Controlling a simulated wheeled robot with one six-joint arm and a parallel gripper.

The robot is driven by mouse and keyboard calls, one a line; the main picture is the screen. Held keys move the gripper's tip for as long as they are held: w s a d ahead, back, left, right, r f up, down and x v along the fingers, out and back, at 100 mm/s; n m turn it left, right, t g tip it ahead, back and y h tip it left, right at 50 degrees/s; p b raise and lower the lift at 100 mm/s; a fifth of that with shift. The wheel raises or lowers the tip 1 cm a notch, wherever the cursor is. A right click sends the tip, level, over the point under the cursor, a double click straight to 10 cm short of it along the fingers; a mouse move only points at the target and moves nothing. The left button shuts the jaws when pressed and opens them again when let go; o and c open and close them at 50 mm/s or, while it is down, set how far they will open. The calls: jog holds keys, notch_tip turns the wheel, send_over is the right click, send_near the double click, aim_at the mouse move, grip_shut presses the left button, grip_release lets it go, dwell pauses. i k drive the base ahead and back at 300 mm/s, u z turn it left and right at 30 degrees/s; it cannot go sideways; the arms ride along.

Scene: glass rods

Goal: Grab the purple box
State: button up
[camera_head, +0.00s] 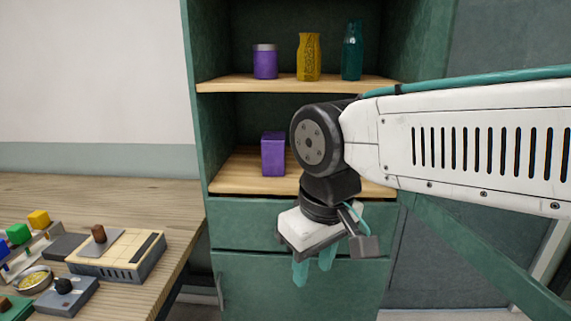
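The purple box (273,155) stands upright on the lower wooden shelf of a green cabinet, left of my arm's wrist. My gripper (314,271) points down in front of the cabinet's drawers, lower than the box and to its right. Its two teal fingers are apart with a gap between them. I see nothing between the fingers.
The upper shelf (225,85) holds a purple jar (265,62), a yellow bottle (309,57) and a teal bottle (352,51). A wooden table (120,200) at the left carries several devices and coloured blocks. My arm covers the lower shelf's right part.

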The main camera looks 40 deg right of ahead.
aim_at(272, 142)
jog(key=k, duration=0.6)
jog(key=u, duration=0.95)
jog(key=i, duration=1.05)
jog(key=z, duration=2.85)
jog(key=i, duration=0.5)
jog(key=u, duration=0.1)
